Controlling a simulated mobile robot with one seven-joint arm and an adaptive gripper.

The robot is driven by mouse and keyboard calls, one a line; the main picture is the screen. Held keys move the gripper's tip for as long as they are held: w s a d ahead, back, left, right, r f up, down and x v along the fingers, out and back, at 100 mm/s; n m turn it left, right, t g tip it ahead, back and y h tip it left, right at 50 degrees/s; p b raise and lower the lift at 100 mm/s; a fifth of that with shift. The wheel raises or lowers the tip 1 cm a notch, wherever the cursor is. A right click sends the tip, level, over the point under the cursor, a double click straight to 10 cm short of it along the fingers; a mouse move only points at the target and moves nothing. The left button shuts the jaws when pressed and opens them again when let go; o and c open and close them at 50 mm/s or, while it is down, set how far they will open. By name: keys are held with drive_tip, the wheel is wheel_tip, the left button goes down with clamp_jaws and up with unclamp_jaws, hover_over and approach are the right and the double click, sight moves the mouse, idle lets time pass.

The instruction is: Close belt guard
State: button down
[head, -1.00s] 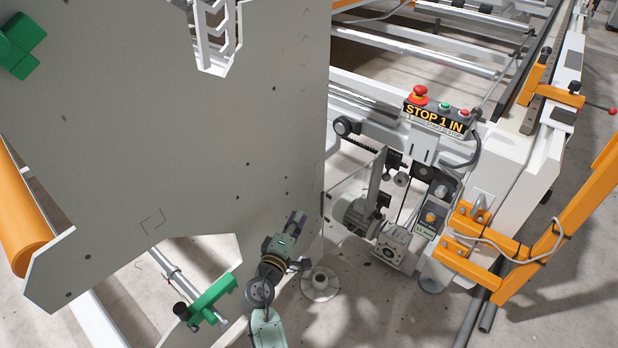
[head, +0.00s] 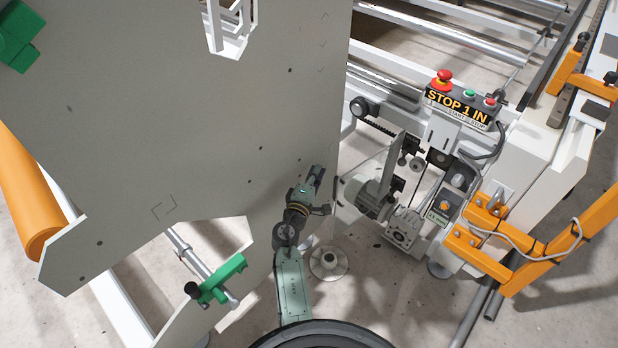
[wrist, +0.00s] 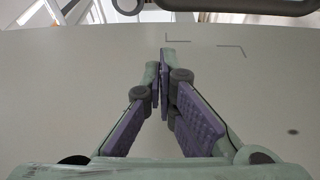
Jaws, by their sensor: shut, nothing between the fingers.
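My gripper (head: 318,172) is shut and empty in front of the large grey side plate (head: 190,120), left of the drive unit. In the wrist view its fingertips (wrist: 166,58) meet, with the plate (wrist: 60,90) filling the background. A narrow upright grey panel (head: 387,163) stands beside the motor (head: 372,198) and looks like the belt guard, swung open. A thin dark line that may be the belt (head: 422,185) shows uncovered right of it. The gripper is left of this panel and apart from it. The wrist view does not clearly show the panel.
A control box (head: 460,105) with a red stop button stands above the drive. An orange bracket and post (head: 540,262) are at the right. A green clamp (head: 222,280) sticks out at lower left. A round floor foot (head: 328,262) is close to my arm.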

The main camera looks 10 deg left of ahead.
drive_tip(key=shift+s+d+p, duration=0.15)
drive_tip(key=shift+s+d, duration=0.3)
drive_tip(key=shift+d, duration=0.15)
drive_tip(key=shift+s+d+p, duration=0.15)
drive_tip(key=shift+s+d, duration=0.25)
drive_tip(key=shift+d, duration=0.2)
drive_tip(key=shift+d, duration=0.1)
